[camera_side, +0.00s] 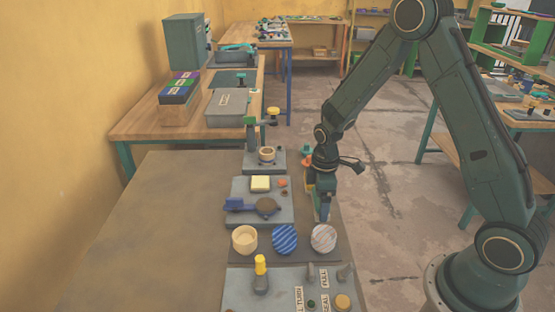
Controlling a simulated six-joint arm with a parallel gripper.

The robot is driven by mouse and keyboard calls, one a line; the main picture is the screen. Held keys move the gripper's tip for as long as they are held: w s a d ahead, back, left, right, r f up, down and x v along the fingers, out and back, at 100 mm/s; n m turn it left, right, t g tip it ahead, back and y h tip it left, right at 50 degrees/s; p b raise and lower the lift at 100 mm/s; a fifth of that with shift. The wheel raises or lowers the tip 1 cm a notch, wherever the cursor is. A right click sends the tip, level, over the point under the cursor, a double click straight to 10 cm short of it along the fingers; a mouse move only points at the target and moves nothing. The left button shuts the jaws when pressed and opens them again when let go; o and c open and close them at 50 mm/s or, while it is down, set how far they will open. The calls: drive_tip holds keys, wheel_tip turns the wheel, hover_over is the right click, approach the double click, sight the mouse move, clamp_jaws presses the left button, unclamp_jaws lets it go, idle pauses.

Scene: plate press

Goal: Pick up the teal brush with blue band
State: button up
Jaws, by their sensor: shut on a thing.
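My gripper (323,190) is at the right of the grey tray (240,187), pointing down and shut on the teal brush with blue band (323,208). The brush hangs upright below the jaws, beside the tray's right edge. Its upper part is hidden by the gripper, and I cannot tell whether its lower end touches the bench. On the tray lie a blue-ended tool (236,204) with a dark round brown-topped part, a pale yellow block (261,183) and a small orange piece (282,182).
A wooden bowl (245,240), a blue striped disc (285,239) and a pale striped disc (323,238) sit in front of the tray. A green-posted press (252,135) stands behind it. A yellow-topped knob (260,266) rises in front. The bench's left side (150,230) is clear.

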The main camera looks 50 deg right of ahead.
wheel_tip(320, 180, up, 17)
drive_tip(key=shift+r, duration=0.15)
idle(0.4)
idle(0.3)
drive_tip(key=shift+o, duration=1.3)
drive_tip(key=shift+c, duration=0.7)
drive_tip(key=w+a+f, duration=0.7)
drive_tip(key=w+a, duration=0.1)
drive_tip(key=a, duration=0.4)
drive_tip(key=shift+w+f, duration=0.3)
drive_tip(key=shift+f, duration=0.05)
drive_tip(key=shift+a+f, duration=0.1)
